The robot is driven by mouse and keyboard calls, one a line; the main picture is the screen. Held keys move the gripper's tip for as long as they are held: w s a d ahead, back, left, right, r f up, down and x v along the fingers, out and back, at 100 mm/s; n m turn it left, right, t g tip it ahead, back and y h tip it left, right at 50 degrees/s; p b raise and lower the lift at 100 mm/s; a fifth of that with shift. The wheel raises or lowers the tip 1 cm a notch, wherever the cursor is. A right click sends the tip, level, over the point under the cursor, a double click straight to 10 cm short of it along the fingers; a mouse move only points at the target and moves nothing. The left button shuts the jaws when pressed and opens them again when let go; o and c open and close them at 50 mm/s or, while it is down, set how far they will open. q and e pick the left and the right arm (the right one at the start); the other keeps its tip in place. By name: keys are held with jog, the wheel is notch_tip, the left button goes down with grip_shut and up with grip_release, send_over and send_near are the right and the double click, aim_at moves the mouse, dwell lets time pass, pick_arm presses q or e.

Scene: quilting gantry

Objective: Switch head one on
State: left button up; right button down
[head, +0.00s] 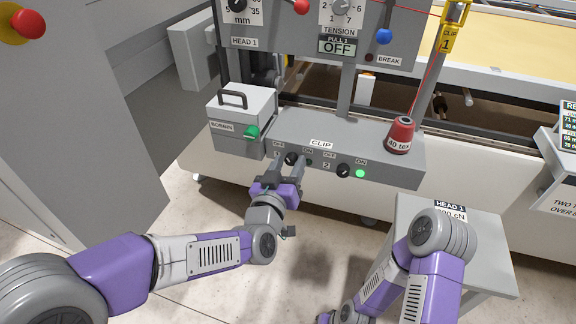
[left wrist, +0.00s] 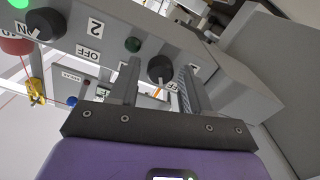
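The grey clip switch box (head: 400,170) carries two black knobs marked 1 and 2. Knob one (head: 292,158) sits at the box's left; it also shows in the left wrist view (left wrist: 160,68), its pale pointer near the partly hidden OFF label. The lamp beside it (left wrist: 133,44) is dark green, unlit. My left gripper (head: 288,166) is open, one finger on each side of knob one; I cannot tell whether they touch it. Knob two (head: 344,170) has a bright green lamp (head: 360,174) beside it. My right gripper's fingers are outside the frame.
A grey bobbin box (head: 240,118) with a green knob stands left of the switch box. A red thread cone (head: 401,135) sits on top at the right. The HEAD 1 panel (head: 285,45), reading OFF, is above. A grey stand (head: 490,250) is beside my right arm.

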pick_arm(q)
grip_shut()
jog(key=shift+m, duration=0.4)
jog(key=m+p, duration=0.1)
jog(key=m, duration=0.4)
jog(key=shift+m, duration=0.3)
jog(key=m+p, duration=0.1)
jog(key=m, duration=0.4)
jog(key=shift+m, duration=0.4)
jog(key=shift+o, duration=1.2)
grip_release()
